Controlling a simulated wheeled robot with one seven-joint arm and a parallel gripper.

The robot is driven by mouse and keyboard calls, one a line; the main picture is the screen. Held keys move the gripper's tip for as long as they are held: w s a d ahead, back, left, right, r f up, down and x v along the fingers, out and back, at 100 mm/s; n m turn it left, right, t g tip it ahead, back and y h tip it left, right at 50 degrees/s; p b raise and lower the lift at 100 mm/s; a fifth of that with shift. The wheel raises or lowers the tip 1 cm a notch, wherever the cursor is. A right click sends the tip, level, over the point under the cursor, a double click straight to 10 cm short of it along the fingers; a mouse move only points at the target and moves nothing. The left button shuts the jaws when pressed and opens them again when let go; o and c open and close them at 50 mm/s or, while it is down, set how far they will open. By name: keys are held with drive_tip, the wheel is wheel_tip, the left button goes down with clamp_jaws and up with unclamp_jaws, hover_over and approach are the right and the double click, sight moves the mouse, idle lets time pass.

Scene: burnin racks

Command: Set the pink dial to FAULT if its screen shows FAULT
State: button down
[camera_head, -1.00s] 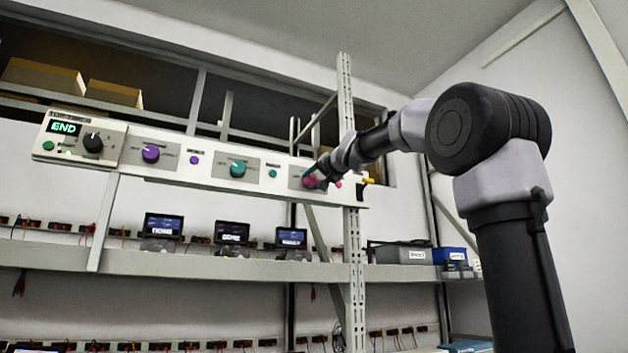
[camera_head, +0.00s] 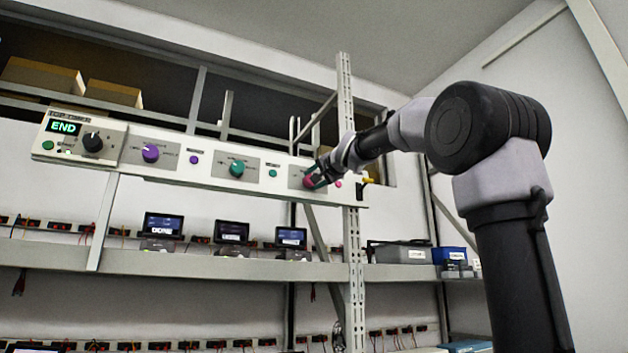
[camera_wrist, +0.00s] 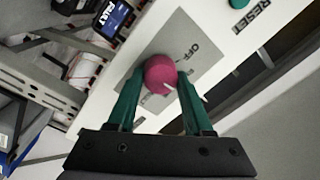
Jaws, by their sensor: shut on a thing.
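The pink dial (camera_wrist: 160,73) sits on a grey plate of the white panel. A white pointer mark shows low on its right side in the wrist view. The word OFF is printed above and right of it; another label below is partly hidden. My gripper (camera_wrist: 160,84) has its two teal fingers on either side of the dial, shut on it. In the head view the dial (camera_head: 309,183) is partly covered by my gripper (camera_head: 318,178). A small screen (camera_wrist: 112,17) at the top of the wrist view seems to read FAULT, though cut off and tilted.
Left along the panel are a teal dial (camera_head: 237,168), a purple dial (camera_head: 151,153) and a black dial (camera_head: 93,142) beside a green END display (camera_head: 64,127). Small buttons sit between. Screens (camera_head: 291,237) stand on the shelf below. A rack post (camera_head: 345,110) rises close behind my wrist.

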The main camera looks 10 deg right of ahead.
drive_tip(key=shift+c, duration=1.5)
unclamp_jaws()
drive_tip(key=v, duration=1.1)
drive_tip(key=shift+w, duration=0.1)
